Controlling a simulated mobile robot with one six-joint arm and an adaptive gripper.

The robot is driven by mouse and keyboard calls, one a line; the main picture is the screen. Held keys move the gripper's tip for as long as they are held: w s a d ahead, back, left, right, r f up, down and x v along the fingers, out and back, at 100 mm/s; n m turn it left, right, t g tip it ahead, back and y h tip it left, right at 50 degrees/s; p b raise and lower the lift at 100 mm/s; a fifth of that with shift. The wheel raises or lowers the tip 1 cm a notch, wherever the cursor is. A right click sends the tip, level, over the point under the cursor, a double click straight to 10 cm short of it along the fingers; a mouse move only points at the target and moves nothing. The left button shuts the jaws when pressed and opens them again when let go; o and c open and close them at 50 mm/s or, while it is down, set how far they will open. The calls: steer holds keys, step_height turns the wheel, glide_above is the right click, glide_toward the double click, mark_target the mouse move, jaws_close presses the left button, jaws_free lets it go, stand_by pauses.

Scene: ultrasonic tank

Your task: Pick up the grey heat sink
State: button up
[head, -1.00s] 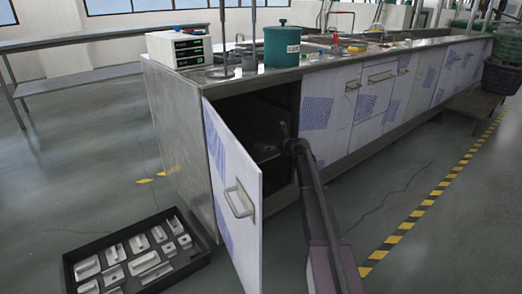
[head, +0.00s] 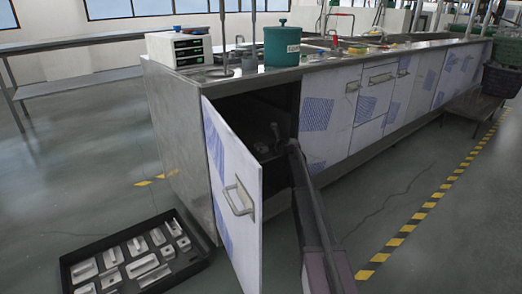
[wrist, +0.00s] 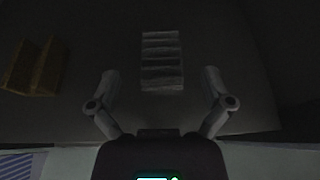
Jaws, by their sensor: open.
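The grey heat sink (wrist: 162,62), a finned block, lies on the dark cabinet floor in the wrist view. It sits ahead of my gripper (wrist: 160,82), centred between the two spread fingers, with clear gaps on both sides. My gripper is open and holds nothing. In the head view my arm reaches into the open cabinet, with its end (head: 274,135) in the dark opening. The heat sink cannot be made out in the head view.
A yellowish-brown block (wrist: 33,67) lies left of the heat sink. The cabinet door (head: 232,190) stands open at the left of the opening. A black tray (head: 190,265) with several pale metal parts lies on the floor. A green canister (head: 282,46) stands on the counter.

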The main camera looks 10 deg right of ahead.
mark_target(261, 145)
steer(key=shift+b+x, duration=0.65)
steer(key=shift+x, duration=1.45)
steer(key=c, duration=1.3)
